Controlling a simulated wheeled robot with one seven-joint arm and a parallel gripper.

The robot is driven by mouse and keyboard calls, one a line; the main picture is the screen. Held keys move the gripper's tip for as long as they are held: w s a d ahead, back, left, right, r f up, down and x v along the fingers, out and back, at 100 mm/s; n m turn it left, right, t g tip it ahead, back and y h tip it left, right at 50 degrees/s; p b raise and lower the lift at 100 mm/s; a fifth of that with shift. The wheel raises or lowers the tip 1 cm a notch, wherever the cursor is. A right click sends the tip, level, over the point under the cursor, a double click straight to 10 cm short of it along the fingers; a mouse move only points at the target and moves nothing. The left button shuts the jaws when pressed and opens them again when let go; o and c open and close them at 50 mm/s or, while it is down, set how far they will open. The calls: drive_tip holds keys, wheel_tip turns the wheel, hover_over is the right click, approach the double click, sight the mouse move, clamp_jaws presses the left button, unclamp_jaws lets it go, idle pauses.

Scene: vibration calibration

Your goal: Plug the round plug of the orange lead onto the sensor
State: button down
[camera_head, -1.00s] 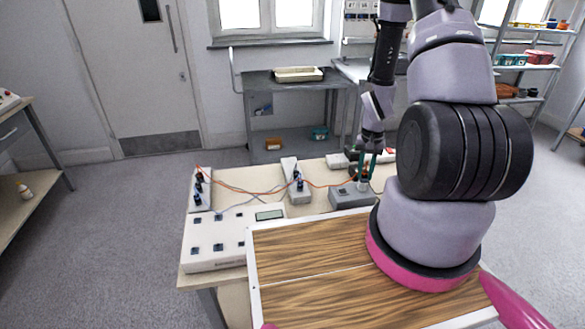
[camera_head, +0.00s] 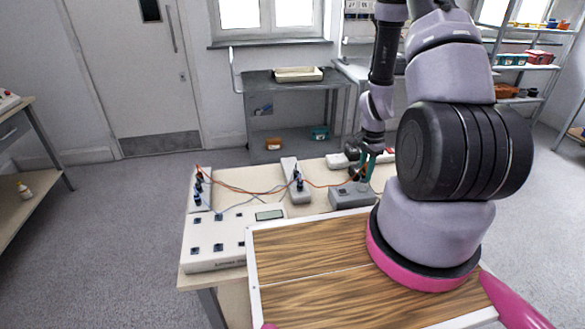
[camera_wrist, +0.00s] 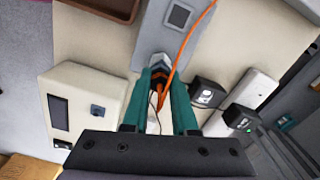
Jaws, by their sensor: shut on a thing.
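My gripper (camera_wrist: 160,100) has teal fingers closed on the round plug (camera_wrist: 159,78), an orange and dark piece between the fingertips. The orange lead (camera_wrist: 183,45) runs from the plug toward the top of the wrist view. A pale metallic piece (camera_wrist: 160,62), which looks like the sensor, shows just beyond the plug; the fingers hide part of it, and I cannot tell whether the plug touches it. In the head view my gripper (camera_head: 366,168) points down by the grey block (camera_head: 350,195) at the bench's back right, and the plug is too small to make out.
A white instrument box with a display (camera_head: 270,215) stands at the bench's front left. A socket strip (camera_head: 200,190) and a grey-white block (camera_head: 297,185) carry dark plugs. Thin leads cross the bench.

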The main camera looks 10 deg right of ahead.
drive_tip(key=m, duration=0.3)
drive_tip(key=c, duration=0.6)
unclamp_jaws()
drive_tip(key=shift+r, duration=2.5)
drive_tip(key=shift+r, duration=0.1)
wheel_tip(320, 180, up, 11)
drive_tip(key=shift+f, duration=0.2)
